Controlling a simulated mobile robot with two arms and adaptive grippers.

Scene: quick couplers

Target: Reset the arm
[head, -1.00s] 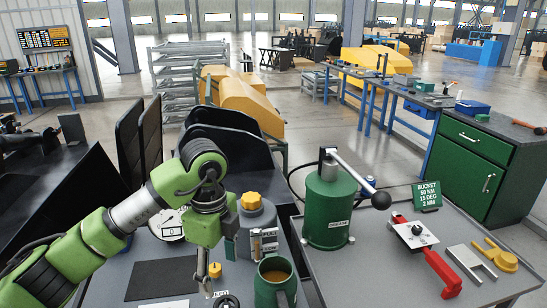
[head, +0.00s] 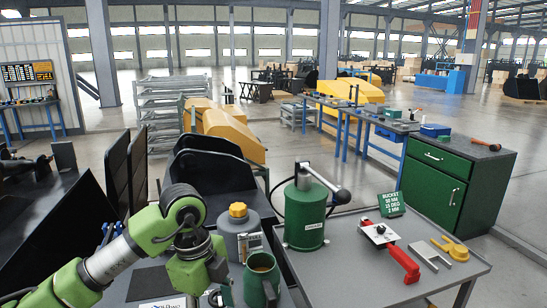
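My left arm is green with black joints and comes in from the lower left in the head view. Its wrist block is over the near bench, left of a green mug (head: 262,279) of brown liquid. My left gripper (head: 198,296) is at the bottom edge, and its fingertips are too hidden to tell whether they are open. My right arm and gripper are not in view.
A grey jug with a yellow cap (head: 238,211) stands behind the mug. A green cylinder (head: 305,216) with a lever stands on the right bench. A red-handled tool (head: 402,263), grey bracket (head: 431,256), yellow part (head: 451,248) and green sign (head: 391,204) lie or stand farther right.

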